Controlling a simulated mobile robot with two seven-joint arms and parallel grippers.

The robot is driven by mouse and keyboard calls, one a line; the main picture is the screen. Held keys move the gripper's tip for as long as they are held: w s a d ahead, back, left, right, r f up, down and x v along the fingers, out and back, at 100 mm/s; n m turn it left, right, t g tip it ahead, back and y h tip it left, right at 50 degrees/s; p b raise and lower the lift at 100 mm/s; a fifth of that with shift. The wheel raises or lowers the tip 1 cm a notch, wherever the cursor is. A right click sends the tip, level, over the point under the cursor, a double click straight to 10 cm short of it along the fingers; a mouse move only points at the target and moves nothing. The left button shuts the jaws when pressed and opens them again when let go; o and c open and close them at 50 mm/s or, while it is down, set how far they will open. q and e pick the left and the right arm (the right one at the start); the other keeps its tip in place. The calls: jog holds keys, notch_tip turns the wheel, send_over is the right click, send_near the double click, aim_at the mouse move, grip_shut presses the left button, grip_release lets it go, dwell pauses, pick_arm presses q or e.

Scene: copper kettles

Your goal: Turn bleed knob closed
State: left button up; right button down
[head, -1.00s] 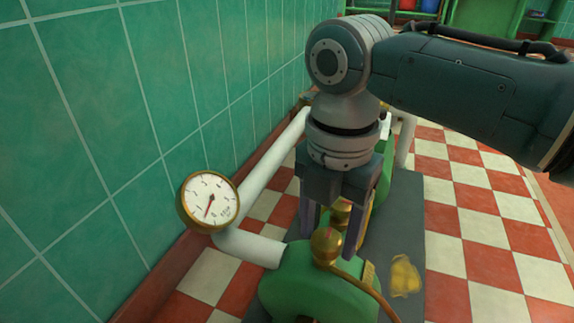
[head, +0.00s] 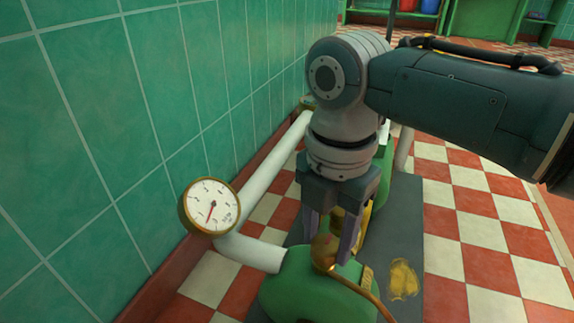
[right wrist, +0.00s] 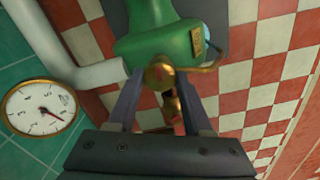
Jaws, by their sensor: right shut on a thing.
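The bleed knob appears to be the round brass knob (head: 324,252) on top of the green pump housing (head: 300,292). My right gripper (head: 331,246) reaches down from above, with one finger on each side of the knob, and is shut on it. The right wrist view shows the brass knob (right wrist: 158,75) between the two fingertips, with the green housing (right wrist: 160,40) beyond. A second brass part lies behind the knob and is partly hidden by the fingers. My left gripper is not in view.
A round brass-rimmed gauge (head: 210,206) stands by the green tiled wall, left of the gripper. White pipes (head: 250,253) run along the wall. A thin copper pipe (head: 370,295) curves from the knob's base. Checkered floor (head: 470,230) is open to the right.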

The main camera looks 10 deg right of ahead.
jog(key=m+p, duration=0.3)
jog(key=shift+r, duration=0.2)
jog(key=m+p, duration=0.2)
jog(key=m, duration=0.2)
jog(key=shift+f, duration=0.1)
jog(key=m+p, duration=0.1)
jog(key=m, duration=0.3)
jog(key=shift+f, duration=0.1)
jog(key=m, duration=0.5)
jog(key=shift+m+p, duration=0.3)
jog(key=shift+m, duration=0.1)
jog(key=shift+c, duration=1.5)
grip_release()
